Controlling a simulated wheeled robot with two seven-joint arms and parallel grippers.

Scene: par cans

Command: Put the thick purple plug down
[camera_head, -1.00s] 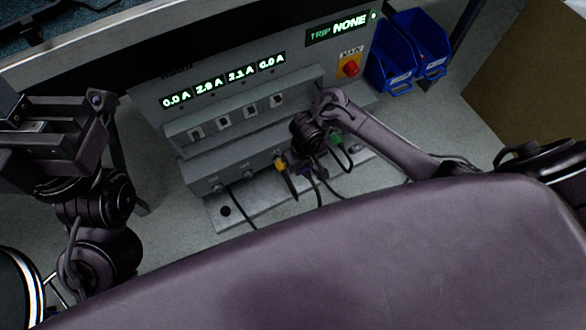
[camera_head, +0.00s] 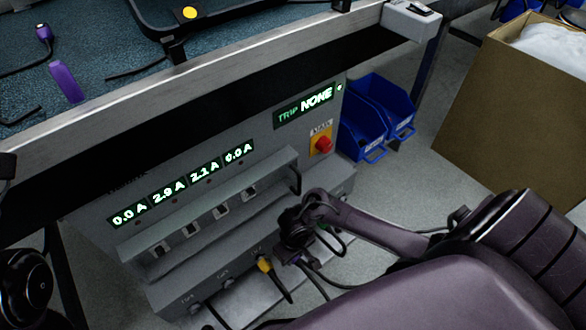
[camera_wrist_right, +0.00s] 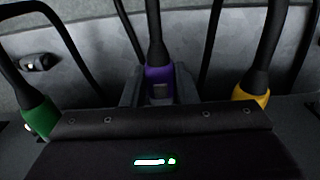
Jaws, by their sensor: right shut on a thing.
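A purple plug (camera_wrist_right: 158,75) with a black cable is between the jaws of my right gripper in the right wrist view. My right gripper (camera_head: 292,250) is shut on it, low in front of the grey panel unit (camera_head: 190,268). In the head view the plug is mostly hidden by the gripper and wrist. I cannot tell whether its tip sits in a socket. My left gripper is out of view; only part of my left arm shows at the lower left edge.
A yellow plug (camera_head: 264,264) and a green plug (camera_wrist_right: 38,118) flank the gripper, with black cables hanging close by. Blue bins (camera_head: 372,120) and a cardboard box (camera_head: 505,110) stand right. A purple piece (camera_head: 66,82) lies on the bench above.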

